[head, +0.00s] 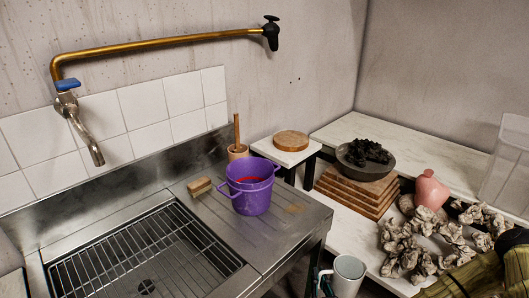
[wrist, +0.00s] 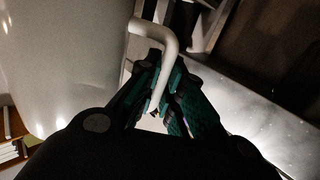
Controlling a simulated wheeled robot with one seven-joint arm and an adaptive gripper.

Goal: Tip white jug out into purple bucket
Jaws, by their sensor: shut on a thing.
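The purple bucket (head: 250,198) stands upright on the steel drainboard right of the sink grid, with something red inside. The white jug (head: 349,277) shows at the bottom edge of the head view, below and right of the bucket, in front of the drainboard's right end. Its mouth faces up and its lower part is cut off; its contents cannot be made out. In the wrist view my gripper (wrist: 163,88) is shut on the jug's curved handle (wrist: 158,38), and the jug's pale wall (wrist: 75,55) fills the left. The jug is apart from the bucket.
A sponge or brush (head: 200,187) lies left of the bucket, and a wooden pot with a stick (head: 238,150) stands behind it. A brass tap (head: 85,125) overhangs the sink (head: 145,255). Crumpled lumps (head: 410,245) and a pink vase (head: 431,190) occupy the right shelf.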

